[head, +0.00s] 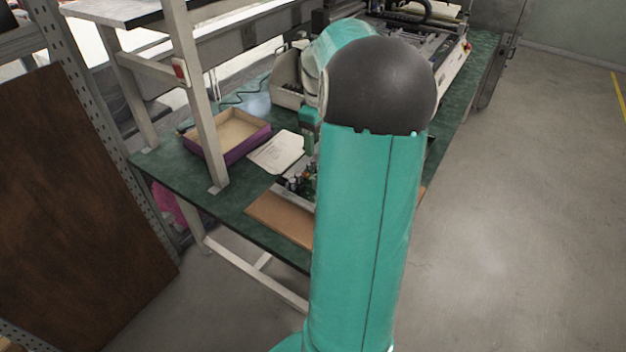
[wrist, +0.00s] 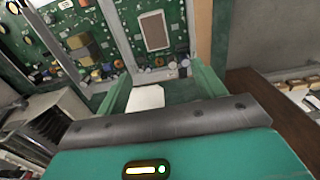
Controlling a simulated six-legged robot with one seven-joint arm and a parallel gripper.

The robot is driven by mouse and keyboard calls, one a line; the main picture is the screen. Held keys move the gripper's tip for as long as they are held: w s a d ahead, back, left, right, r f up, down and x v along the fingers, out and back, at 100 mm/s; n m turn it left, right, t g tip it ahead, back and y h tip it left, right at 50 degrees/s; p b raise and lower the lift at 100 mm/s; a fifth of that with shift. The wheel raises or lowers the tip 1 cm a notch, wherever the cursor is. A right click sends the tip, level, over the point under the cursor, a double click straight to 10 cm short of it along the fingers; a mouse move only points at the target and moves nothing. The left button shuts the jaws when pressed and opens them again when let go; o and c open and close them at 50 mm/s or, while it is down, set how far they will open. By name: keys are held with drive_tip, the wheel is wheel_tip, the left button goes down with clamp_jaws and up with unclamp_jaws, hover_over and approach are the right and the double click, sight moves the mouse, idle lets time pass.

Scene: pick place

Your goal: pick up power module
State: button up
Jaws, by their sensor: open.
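Green circuit boards with components (wrist: 150,30) fill the upper part of the wrist view; they also show in the head view (head: 300,182), partly hidden by my arm. I cannot tell for sure which part is the power module. My gripper (wrist: 162,82) is open, its two teal fingers pointing toward the boards' near edge. No object is visibly held between the fingers. A white patch, perhaps paper, shows behind the gap. In the head view my gripper (head: 309,142) is small and partly hidden behind my arm.
A green workbench (head: 230,195) holds a shallow purple-sided box (head: 226,137), a white sheet (head: 276,152) and a brown board (head: 280,218) along the front edge. A bench post (head: 200,110) stands at the left. Open floor (head: 520,200) lies to the right.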

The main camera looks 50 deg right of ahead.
approach(302, 187)
drive_tip(key=d+f, duration=0.1)
drive_tip(key=s+d+f, duration=0.1)
drive_tip(key=d, duration=0.1)
drive_tip(key=s+d+f, duration=0.1)
drive_tip(key=d+f, duration=0.1)
drive_tip(key=shift+s+d, duration=0.1)
drive_tip(key=shift+d, duration=0.15)
drive_tip(key=f, duration=0.5)
drive_tip(key=shift+s, duration=0.2)
drive_tip(key=shift+w+r, duration=0.1)
drive_tip(key=shift+r, duration=0.05)
clamp_jaws()
